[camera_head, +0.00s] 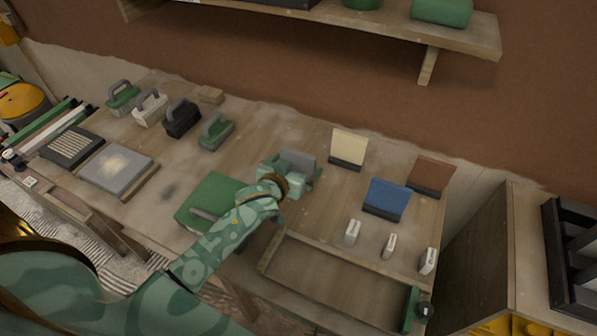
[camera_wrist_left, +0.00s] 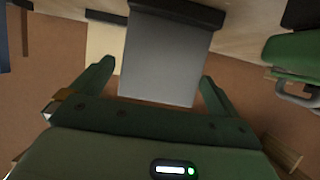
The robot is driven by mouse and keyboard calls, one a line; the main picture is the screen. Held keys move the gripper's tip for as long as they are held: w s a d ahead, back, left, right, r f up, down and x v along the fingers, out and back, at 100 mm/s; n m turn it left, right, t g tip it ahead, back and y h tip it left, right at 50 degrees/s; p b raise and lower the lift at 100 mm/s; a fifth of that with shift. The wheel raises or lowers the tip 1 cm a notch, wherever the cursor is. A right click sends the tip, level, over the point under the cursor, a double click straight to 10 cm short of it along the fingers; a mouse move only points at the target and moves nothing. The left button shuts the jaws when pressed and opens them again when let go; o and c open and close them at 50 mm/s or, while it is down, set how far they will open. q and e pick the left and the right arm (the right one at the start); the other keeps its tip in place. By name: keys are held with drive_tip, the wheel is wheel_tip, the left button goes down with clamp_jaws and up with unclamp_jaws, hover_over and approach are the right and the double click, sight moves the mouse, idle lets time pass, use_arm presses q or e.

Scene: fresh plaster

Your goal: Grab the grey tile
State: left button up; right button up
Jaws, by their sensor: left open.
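The grey tile (camera_head: 299,157) stands upright on the bench in the head view, partly hidden by my left gripper (camera_head: 292,171). In the left wrist view the grey tile (camera_wrist_left: 165,62) rises from a black holder (camera_wrist_left: 178,10) and lies between the two fingers of my left gripper (camera_wrist_left: 157,72). The gripper is open, with a visible gap to the tile on both sides. I cannot tell how far the fingers reach past the tile's edge. My right gripper is not in view.
A cream tile (camera_head: 348,145), a blue tile (camera_head: 387,196) and a brown tile (camera_head: 432,173) stand to the right in dark holders. Green and dark handled floats (camera_head: 215,132) stand to the left. A shallow wooden tray (camera_head: 268,258) lies at the front. A shelf (camera_head: 470,38) hangs above.

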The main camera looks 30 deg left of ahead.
sight(297, 163)
use_arm(q)
drive_tip(key=b+x, duration=0.1)
drive_tip(key=x, duration=0.3)
drive_tip(key=shift+w+a, duration=0.15)
drive_tip(key=shift+w, duration=0.1)
drive_tip(key=shift+s+r, duration=0.1)
drive_tip(key=c, duration=1)
drive_tip(key=shift+o, duration=0.2)
